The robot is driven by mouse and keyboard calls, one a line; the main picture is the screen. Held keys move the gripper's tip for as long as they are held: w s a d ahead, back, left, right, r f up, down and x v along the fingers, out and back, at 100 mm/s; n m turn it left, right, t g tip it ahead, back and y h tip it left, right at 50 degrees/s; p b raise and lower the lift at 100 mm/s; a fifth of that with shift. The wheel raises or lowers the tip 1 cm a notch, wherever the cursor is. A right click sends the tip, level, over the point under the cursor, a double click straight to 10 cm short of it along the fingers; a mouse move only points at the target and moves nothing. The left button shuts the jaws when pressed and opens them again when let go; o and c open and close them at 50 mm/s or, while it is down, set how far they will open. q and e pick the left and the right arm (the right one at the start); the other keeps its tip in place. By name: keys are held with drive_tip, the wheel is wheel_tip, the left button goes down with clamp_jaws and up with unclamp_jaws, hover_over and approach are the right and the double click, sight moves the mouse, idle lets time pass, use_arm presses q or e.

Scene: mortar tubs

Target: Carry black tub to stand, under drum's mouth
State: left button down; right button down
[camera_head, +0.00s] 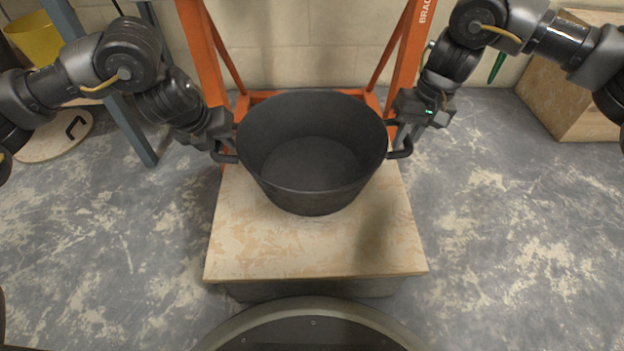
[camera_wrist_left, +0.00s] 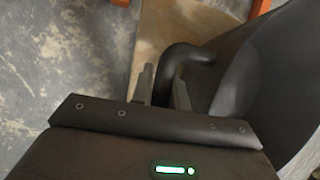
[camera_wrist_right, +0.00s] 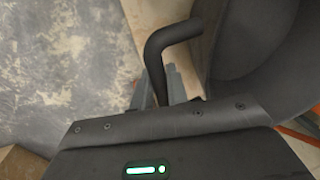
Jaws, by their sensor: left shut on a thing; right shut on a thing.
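The black tub (camera_head: 312,190) is upright and empty, over the back part of the wood-topped stand (camera_head: 310,252). I cannot tell whether its base touches the board. My left gripper (camera_head: 222,146) is shut on the tub's left handle, and the bent handle (camera_wrist_left: 185,55) shows between its fingers in the left wrist view. My right gripper (camera_head: 402,138) is shut on the right handle; that handle (camera_wrist_right: 172,38) rises from between the fingers in the right wrist view. The drum and its mouth are not in view.
An orange frame (camera_head: 405,50) stands behind the tub, its legs either side of it. A grey-blue leg (camera_head: 130,130), a round board (camera_head: 55,140) and a yellow bucket (camera_head: 35,38) are at the left. A wooden box (camera_head: 575,100) is at the right. Floor beside the stand is clear.

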use_arm(q)
drive_tip(key=shift+f+b, duration=0.3)
drive_tip(key=shift+f, duration=0.25)
use_arm(e)
drive_tip(key=shift+f, duration=0.55)
use_arm(q)
drive_tip(key=c, duration=1.4)
unclamp_jaws()
drive_tip(key=shift+r, duration=0.15)
use_arm(e)
drive_tip(key=c, duration=1.4)
unclamp_jaws()
drive_tip(key=shift+r, duration=0.15)
use_arm(q)
drive_tip(key=shift+o, duration=0.2)
use_arm(e)
drive_tip(key=shift+o, duration=0.2)
use_arm(q)
drive_tip(key=shift+r, duration=0.1)
drive_tip(key=v, duration=1.2)
use_arm(e)
wheel_tip(320, 180, up, 12)
drive_tip(key=d, duration=0.2)
drive_tip(key=shift+d, duration=0.2)
use_arm(q)
drive_tip(key=shift+a+p, duration=0.1)
drive_tip(key=shift+p, duration=0.2)
